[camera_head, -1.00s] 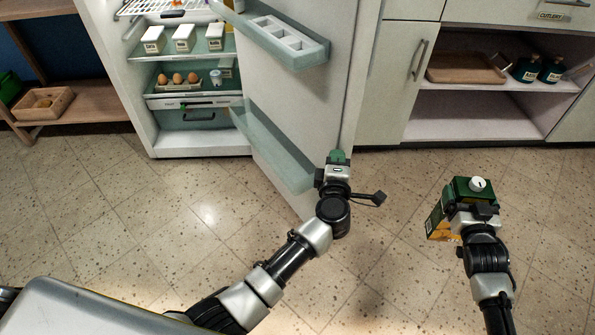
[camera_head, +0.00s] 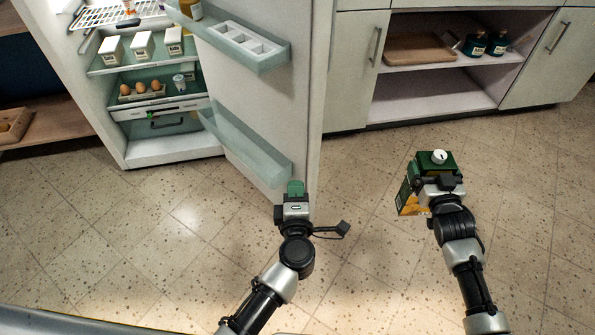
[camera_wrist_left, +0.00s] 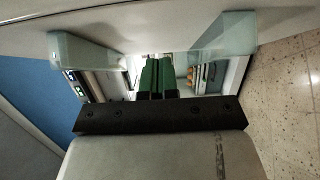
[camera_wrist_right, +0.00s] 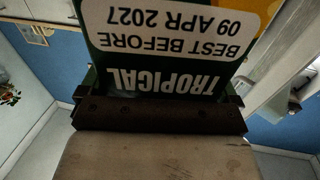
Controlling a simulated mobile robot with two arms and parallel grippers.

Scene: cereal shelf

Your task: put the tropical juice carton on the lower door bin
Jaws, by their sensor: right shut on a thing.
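The tropical juice carton (camera_head: 409,193), green and orange with a white cap, is upright in my right gripper (camera_head: 441,183), above the floor on the right. Its "TROPICAL" label (camera_wrist_right: 165,80) fills the top middle of the right wrist view. The lower door bin (camera_head: 245,145) is a pale green tray low on the open fridge door, left of the carton; it looks empty. My left gripper (camera_head: 295,188) is near the door's lower free edge; contact cannot be told. Its green fingers (camera_wrist_left: 158,78) are together with nothing seen between them.
The upper door bin (camera_head: 240,45) holds a white divided tray and a jar. The fridge shelves carry white containers, eggs (camera_head: 140,89) and a cup. An open cabinet (camera_head: 430,95) with a wooden tray and bottles stands behind. The floor between door and carton is clear.

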